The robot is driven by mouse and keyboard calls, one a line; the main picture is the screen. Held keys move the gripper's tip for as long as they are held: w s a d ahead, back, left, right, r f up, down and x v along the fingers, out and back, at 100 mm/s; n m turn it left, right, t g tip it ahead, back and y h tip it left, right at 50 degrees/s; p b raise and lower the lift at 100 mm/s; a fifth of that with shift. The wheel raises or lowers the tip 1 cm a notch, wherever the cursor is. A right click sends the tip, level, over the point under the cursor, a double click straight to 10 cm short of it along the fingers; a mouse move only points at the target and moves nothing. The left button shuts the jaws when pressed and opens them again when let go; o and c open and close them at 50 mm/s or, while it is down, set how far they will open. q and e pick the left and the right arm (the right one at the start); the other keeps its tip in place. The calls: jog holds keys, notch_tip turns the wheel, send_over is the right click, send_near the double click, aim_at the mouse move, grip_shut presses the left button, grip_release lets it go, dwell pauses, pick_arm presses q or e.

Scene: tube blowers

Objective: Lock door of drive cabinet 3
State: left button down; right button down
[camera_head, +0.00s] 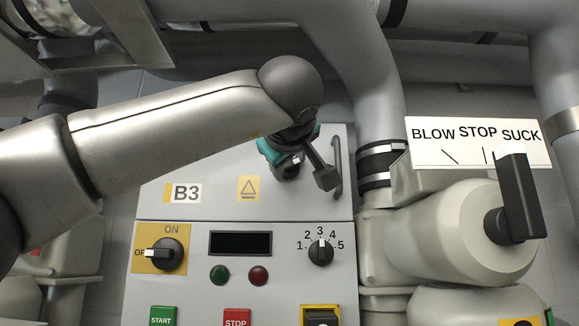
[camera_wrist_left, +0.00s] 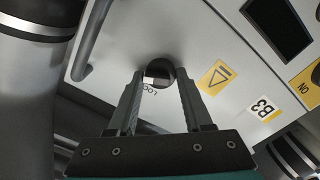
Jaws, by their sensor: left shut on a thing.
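The cabinet marked B3 (camera_head: 215,212) stands in the middle of the head view, its upper grey door panel shut as far as I see. In the left wrist view, a round black lock knob (camera_wrist_left: 157,70) with a white mark sits on the panel (camera_wrist_left: 190,30), partly covered by my fingers. My left gripper (camera_head: 308,172) is at the upper right of the panel, beside a grey bar handle (camera_head: 337,168). In the left wrist view, my left gripper (camera_wrist_left: 160,78) is shut on the knob, one finger on each side. My right gripper is not in view.
Below the panel are an ON/OFF switch (camera_head: 165,254), a dark display (camera_head: 240,243), a five-position selector (camera_head: 320,252), and START (camera_head: 162,316) and STOP (camera_head: 237,318) buttons. A BLOW/STOP/SUCK valve handle (camera_head: 519,197) and thick pipes (camera_head: 375,90) stand close on the right.

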pick_arm(q)
jog(key=n+b, duration=0.1)
jog(key=n, duration=0.5)
jog(key=shift+b, duration=0.3)
jog(key=n+b, duration=0.1)
jog(key=n, duration=0.5)
jog(key=shift+n, duration=0.4)
jog(key=shift+c, duration=1.6)
grip_release()
jog(key=s+b, duration=0.5)
jog(key=s, duration=1)
jog(key=shift+s, duration=0.15)
